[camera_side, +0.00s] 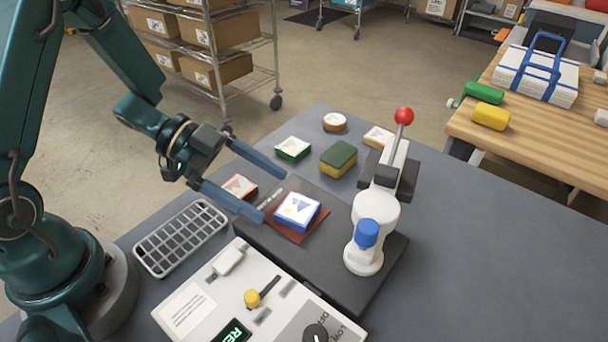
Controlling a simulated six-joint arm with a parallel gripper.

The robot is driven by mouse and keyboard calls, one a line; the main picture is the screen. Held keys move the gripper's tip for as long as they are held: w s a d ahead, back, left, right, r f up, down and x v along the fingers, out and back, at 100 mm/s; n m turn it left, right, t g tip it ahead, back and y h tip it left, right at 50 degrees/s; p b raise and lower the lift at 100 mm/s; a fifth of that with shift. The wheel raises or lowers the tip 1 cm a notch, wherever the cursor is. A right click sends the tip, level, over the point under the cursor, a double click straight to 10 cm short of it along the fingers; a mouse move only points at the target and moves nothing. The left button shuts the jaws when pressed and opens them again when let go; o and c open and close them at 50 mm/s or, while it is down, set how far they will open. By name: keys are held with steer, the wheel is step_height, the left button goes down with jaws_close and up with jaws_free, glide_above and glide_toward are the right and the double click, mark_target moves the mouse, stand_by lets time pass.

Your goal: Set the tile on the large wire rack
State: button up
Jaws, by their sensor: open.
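A white tile with a blue edge and a printed top (297,210) lies on a reddish-brown sheet (316,226) on the dark base of a white press. My gripper (274,195) is open, its two blue fingers spread and pointing at this tile from the upper left. Nothing is between the fingers; I cannot tell their exact height above the tile. A grey wire rack (222,229) with a grid of openings lies empty on the table at left, between my base and the press. It is the only rack on this table.
The press (374,222) has a red-knobbed lever and blue knob, right of the tile. A control box (205,282) stands in front. Red-edged (240,187), green-edged (293,148), round brown (334,122) and tan (378,137) pieces and a sponge (338,160) lie around. The table's right side is clear.

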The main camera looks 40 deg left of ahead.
mark_target(297, 208)
steer(key=shift+x, duration=2.45)
steer(key=shift+w, duration=0.1)
steer(key=shift+c, duration=0.3)
jaws_close()
